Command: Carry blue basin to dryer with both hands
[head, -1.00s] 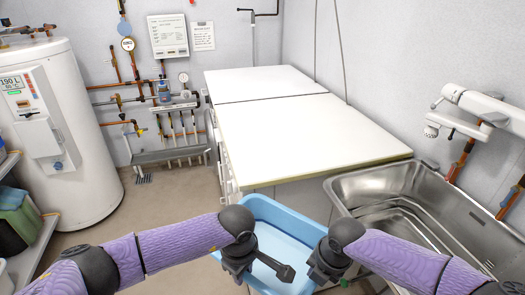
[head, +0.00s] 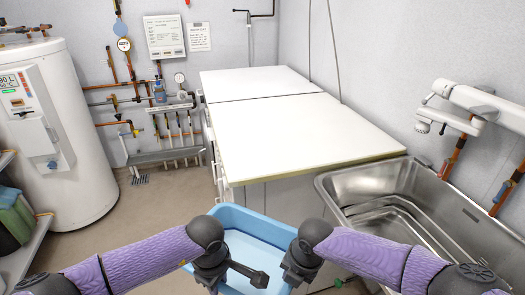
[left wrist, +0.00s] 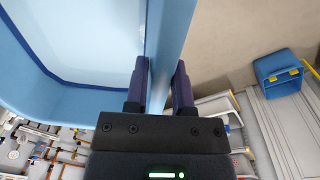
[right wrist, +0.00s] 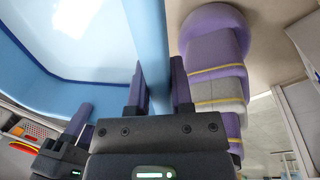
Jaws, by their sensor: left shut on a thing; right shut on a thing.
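The blue basin (head: 258,223) is held in front of me at the bottom of the head view, its lower part cut off by the frame. My left gripper (head: 212,271) is shut on its left wall; the left wrist view shows the wall between the fingers (left wrist: 160,82). My right gripper (head: 297,268) is shut on the opposite wall, also between the fingers in the right wrist view (right wrist: 160,86). The basin's inside looks pale, with no separate object visible. White-topped units (head: 300,130) stand ahead; which one is the dryer I cannot tell.
A steel sink (head: 335,185) stands to the right of the basin, close to my right arm, with a white wall fixture (head: 480,105) above. A white water heater (head: 65,130) and a shelf (head: 35,255) are at left. Open floor (head: 150,205) lies between them and the units.

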